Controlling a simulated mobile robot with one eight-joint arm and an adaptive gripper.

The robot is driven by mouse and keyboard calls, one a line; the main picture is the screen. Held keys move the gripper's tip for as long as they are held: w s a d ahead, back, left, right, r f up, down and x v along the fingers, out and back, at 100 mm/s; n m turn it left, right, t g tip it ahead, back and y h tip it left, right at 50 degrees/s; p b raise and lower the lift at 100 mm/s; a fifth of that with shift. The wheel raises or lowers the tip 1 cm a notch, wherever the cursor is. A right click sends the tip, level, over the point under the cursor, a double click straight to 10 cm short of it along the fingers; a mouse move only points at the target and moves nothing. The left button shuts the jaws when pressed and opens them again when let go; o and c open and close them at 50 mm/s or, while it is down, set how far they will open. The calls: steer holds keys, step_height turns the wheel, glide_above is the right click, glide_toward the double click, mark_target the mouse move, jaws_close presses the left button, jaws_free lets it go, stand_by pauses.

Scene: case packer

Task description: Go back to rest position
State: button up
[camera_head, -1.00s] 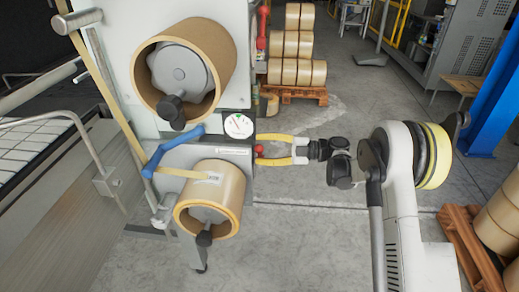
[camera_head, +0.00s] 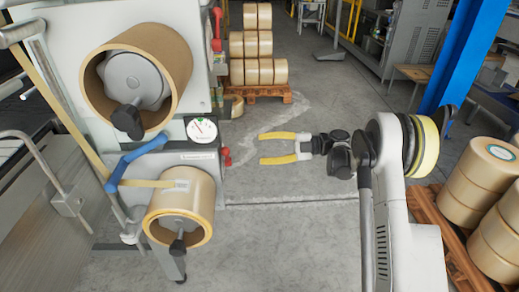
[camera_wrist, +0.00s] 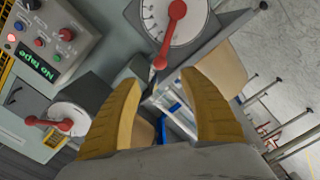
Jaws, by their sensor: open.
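My gripper (camera_head: 262,148) is on the right of the tape machine (camera_head: 200,160), with its two yellow fingers spread and nothing between them. It points at the machine's side, with a clear gap to the small red handle (camera_head: 226,157) there. In the wrist view my gripper (camera_wrist: 160,82) also shows open fingers. Beyond them are a round scale with a red lever (camera_wrist: 172,28), a lower red lever (camera_wrist: 50,123) and a control box (camera_wrist: 40,42) whose display reads "No tape".
Two tape rolls (camera_head: 170,62) (camera_head: 202,205) hang on the machine's front. A pallet of rolls (camera_head: 255,93) stands behind, and another pallet (camera_head: 440,225) with rolls is at the right beside my arm. A blue post (camera_head: 465,60) rises at the back right. The floor around my gripper is clear.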

steer(key=s+a+r+m+t+h, duration=0.1)
steer(key=s+r+m+t+h, duration=0.2)
steer(key=s+r+m+h, duration=0.95)
steer(key=s+d+f+m+t+h, duration=0.1)
steer(key=s+d+f+m+h, duration=0.1)
steer(key=s+d+m, duration=0.4)
steer(key=s+d+f+m+t+h, duration=0.2)
steer(key=s+d+m, duration=0.4)
steer(key=s+m, duration=0.5)
steer(key=s+f+h, duration=0.1)
steer(key=s+f, duration=0.1)
steer(key=s, duration=0.1)
steer(key=shift+s+d+t, duration=0.2)
steer(key=shift+d+t, duration=0.1)
